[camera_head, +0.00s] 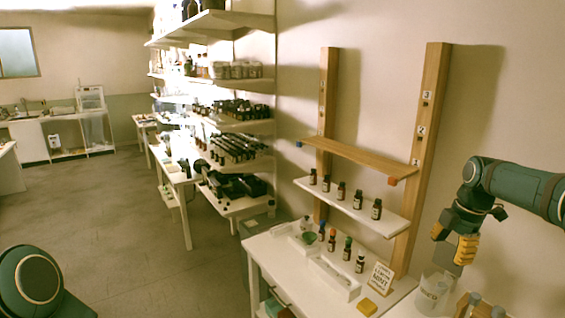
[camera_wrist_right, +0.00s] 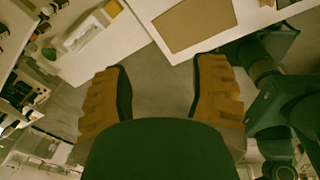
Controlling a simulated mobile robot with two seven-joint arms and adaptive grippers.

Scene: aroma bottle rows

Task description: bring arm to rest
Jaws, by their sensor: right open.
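My right arm comes in from the right edge of the head view. Its right gripper (camera_head: 453,250) hangs fingers-down above the right end of the white table (camera_head: 288,264), over a whitish labelled container (camera_head: 433,291). The right wrist view shows both yellow-padded fingers spread wide, with nothing between the fingertips (camera_wrist_right: 161,75). My left arm shows only as a rounded green link at the lower left of the head view. The left gripper is out of view.
Several dark bottles (camera_head: 341,190) stand on the white shelf (camera_head: 303,187) of a wooden rack. Below, several colour-capped bottles (camera_head: 347,249) stand on the table near a small sign (camera_head: 381,277) and a yellow block (camera_head: 367,307). Open floor (camera_head: 130,225) lies left of the table.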

